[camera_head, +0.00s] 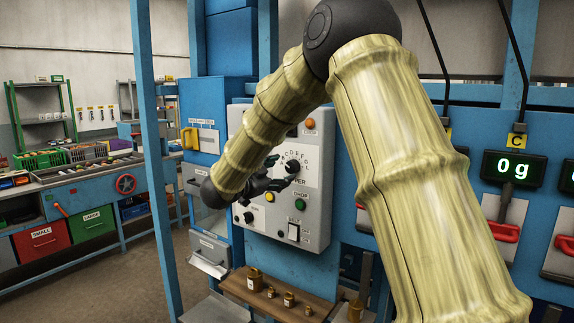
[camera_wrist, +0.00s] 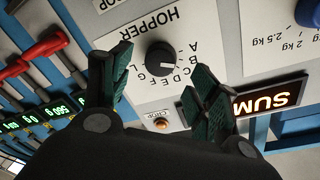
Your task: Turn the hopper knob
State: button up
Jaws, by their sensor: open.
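The hopper knob (camera_wrist: 161,58) is a round black knob with a white pointer mark, on a light grey panel marked HOPPER with letters around the dial. In the head view the knob (camera_head: 292,166) shows just beside my gripper's fingers. My gripper (camera_wrist: 160,85) is open and empty, with dark green ridged finger pads on either side of the knob in the wrist view. I cannot tell whether either finger touches it. In the head view my gripper (camera_head: 280,182) faces the panel, and my arm hides part of the panel's left side.
A lit SUM display (camera_wrist: 270,98) is near one finger. Small brass weights (camera_head: 289,299) stand on a wooden shelf below. A blue post (camera_head: 150,130) stands left.

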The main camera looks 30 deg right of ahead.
aim_at(290, 168)
jog(key=shift+p+x, duration=0.7)
jog(key=shift+x, duration=1.5)
jog(key=c, duration=1)
